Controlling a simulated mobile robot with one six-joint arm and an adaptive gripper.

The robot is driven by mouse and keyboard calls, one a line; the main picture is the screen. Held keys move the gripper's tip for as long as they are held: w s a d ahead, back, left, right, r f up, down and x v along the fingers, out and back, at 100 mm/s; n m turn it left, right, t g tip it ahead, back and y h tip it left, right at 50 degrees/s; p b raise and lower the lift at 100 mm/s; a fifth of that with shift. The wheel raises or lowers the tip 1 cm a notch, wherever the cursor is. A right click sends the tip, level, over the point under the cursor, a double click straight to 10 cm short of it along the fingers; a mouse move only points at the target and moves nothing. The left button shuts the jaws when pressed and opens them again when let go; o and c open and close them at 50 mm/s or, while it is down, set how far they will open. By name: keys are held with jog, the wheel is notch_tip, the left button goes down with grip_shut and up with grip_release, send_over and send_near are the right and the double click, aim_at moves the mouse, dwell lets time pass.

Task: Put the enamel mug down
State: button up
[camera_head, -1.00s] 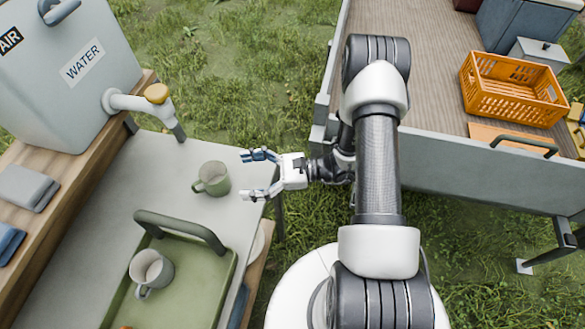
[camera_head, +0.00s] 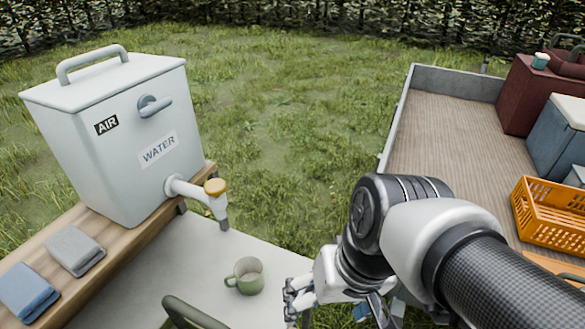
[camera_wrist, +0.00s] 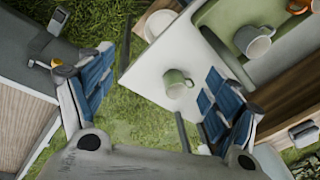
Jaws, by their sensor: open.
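A grey-green enamel mug (camera_head: 246,277) stands upright on the pale table (camera_head: 190,262), a little below and right of the tap. It also shows in the wrist view (camera_wrist: 176,83), beyond my fingers, with its green handle and open top visible. My gripper (camera_head: 330,305) is to the right of this mug at the table's right edge, and part of it is cut off by the lower frame edge. In the wrist view my gripper (camera_wrist: 158,66) has its blue-padded fingers wide apart and empty. It does not touch the mug. A second, similar mug (camera_wrist: 253,40) is on the green tray.
A water container (camera_head: 115,135) with a tap (camera_head: 205,195) stands on a wooden shelf at left, beside folded cloths (camera_head: 75,250). The green tray (camera_wrist: 213,22) has a raised handle. At right is a trailer bed (camera_head: 445,140) with an orange crate (camera_head: 550,215).

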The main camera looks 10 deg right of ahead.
jog(key=r+t, duration=0.1)
jog(key=d+r+n+t+h, duration=0.1)
jog(key=d+r, duration=0.1)
jog(key=shift+s+d+n+t+h, duration=0.25)
jog(key=shift+n+t+h, duration=0.05)
jog(key=shift+t, duration=0.1)
